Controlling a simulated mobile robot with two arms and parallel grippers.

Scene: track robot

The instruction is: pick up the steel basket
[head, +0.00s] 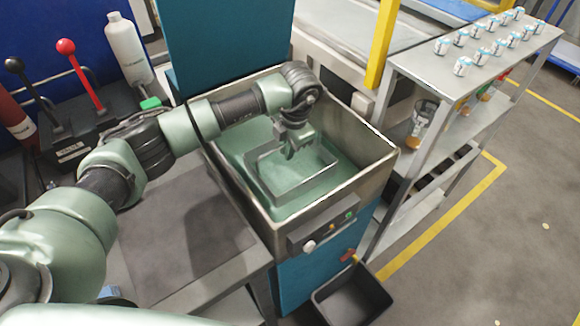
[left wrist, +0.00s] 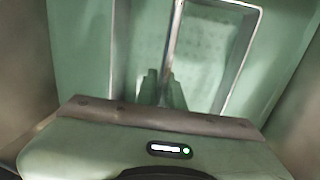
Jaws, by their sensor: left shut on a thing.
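The steel basket (head: 308,186) is a thin rectangular metal frame inside the washing tank (head: 372,166), amid greenish liquid. My left gripper (head: 292,153) reaches down into the tank from above and is shut on the basket's handle. In the left wrist view, the fingertips (left wrist: 161,90) close around the handle bar (left wrist: 174,42), and the basket's rim (left wrist: 241,62) shows beyond. I cannot tell whether the basket rests on the tank bottom. My right gripper is not in view.
The tank's metal walls surround the basket closely. A shelf rack (head: 470,75) with several small jars stands right. A dark bin (head: 352,298) is on the floor in front. A grey mat (head: 185,225) lies left of the tank. A white bottle (head: 128,48) stands at back left.

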